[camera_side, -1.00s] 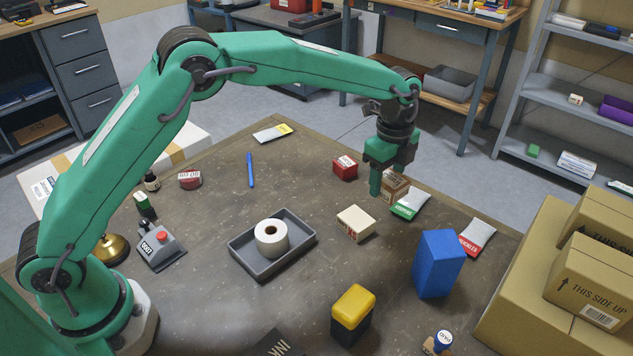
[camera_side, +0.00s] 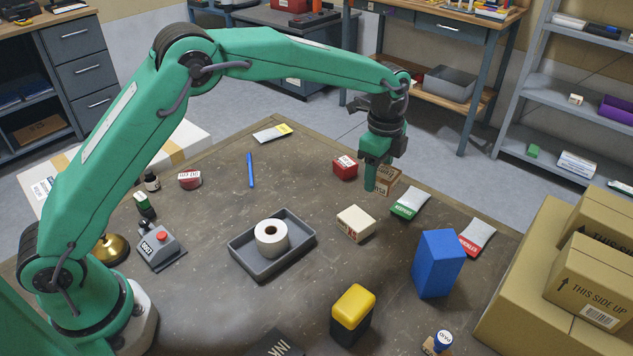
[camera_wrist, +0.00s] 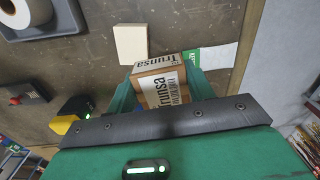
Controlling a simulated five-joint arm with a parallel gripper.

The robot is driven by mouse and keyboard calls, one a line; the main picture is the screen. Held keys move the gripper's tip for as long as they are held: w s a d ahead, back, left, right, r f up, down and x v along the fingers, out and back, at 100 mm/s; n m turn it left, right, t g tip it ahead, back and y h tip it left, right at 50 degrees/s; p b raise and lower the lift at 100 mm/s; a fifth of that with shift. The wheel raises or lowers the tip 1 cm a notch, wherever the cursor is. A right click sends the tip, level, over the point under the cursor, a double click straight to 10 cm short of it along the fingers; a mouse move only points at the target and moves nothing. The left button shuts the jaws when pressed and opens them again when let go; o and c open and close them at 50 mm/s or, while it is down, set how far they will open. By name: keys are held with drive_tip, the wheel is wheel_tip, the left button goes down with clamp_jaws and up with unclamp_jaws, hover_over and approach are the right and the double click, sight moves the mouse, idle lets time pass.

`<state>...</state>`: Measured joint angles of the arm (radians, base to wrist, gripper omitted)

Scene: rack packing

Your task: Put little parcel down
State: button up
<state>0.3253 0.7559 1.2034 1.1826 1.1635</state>
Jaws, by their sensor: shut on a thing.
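The little parcel is a brown cardboard box with dark print (camera_wrist: 160,85); in the side view the parcel (camera_side: 387,181) shows partly behind a green finger. My gripper (camera_wrist: 163,92) is shut on the parcel, with one green finger on each side of it in the wrist view. In the side view my gripper (camera_side: 378,178) points down over the far right part of the table. I cannot tell whether the parcel touches the table.
A cream box (camera_side: 356,224) stands nearby in front, a red box (camera_side: 345,167) to the left and a green-and-white packet (camera_side: 410,204) to the right. A blue block (camera_side: 438,264) stands nearer the camera. A grey tray (camera_side: 251,268) holds a tape roll (camera_side: 271,238).

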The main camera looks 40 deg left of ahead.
drive_tip(key=w+a+n, duration=0.1)
drive_tip(key=a+n, duration=1.5)
drive_tip(key=n, duration=0.1)
drive_tip(key=shift+w+a, duration=0.15)
drive_tip(key=shift+r, duration=0.1)
hover_over(304, 161)
wheel_tip(304, 161, down, 7)
drive_tip(key=shift+f, duration=2)
drive_tip(key=shift+f, duration=0.15)
drive_tip(key=o, duration=1)
